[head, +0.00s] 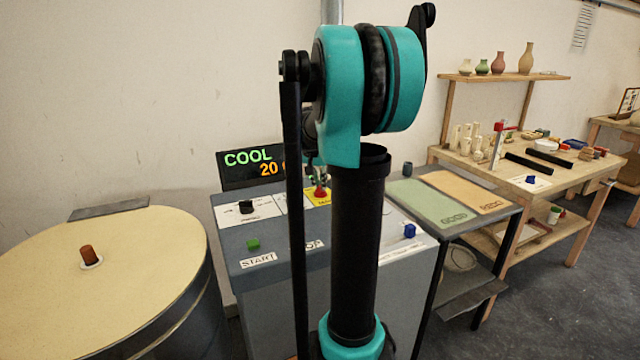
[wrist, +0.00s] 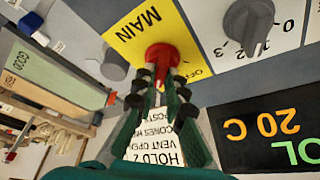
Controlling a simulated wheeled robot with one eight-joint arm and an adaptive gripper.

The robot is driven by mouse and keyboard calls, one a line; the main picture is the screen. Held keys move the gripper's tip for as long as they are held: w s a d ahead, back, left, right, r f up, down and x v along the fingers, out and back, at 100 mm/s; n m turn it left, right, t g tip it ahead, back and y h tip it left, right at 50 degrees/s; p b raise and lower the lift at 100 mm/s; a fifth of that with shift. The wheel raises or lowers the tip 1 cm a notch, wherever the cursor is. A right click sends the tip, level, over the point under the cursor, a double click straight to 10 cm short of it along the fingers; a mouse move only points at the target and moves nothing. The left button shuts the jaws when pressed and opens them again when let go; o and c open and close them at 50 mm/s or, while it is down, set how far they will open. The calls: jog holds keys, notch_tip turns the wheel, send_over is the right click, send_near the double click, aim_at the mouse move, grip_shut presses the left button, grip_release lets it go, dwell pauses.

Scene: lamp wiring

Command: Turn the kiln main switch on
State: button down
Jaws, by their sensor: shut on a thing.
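The kiln main switch is a red knob (wrist: 161,55) on a yellow plate (wrist: 128,48) marked MAIN in the wrist view. In the head view the red knob (head: 320,194) shows on the kiln's control panel, partly hidden by my arm. My gripper (wrist: 160,84) is at the knob, its dark green fingers shut on the knob's near part. The letters OFF show beside the knob; the ON mark I cannot make out. The gripper (head: 318,180) is small and mostly hidden in the head view.
A display (head: 252,167) reads COOL and 20. A black dial (head: 246,207), a green START button (head: 253,245) and a blue knob (head: 409,231) share the panel. The round kiln lid (head: 130,270) is at left. A green GOOD board (head: 425,208) is at right.

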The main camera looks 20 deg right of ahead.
jog(key=shift+f, duration=0.1)
jog(key=c, duration=1.6)
grip_release()
jog(key=v, duration=1.2)
jog(key=shift+w, duration=0.1)
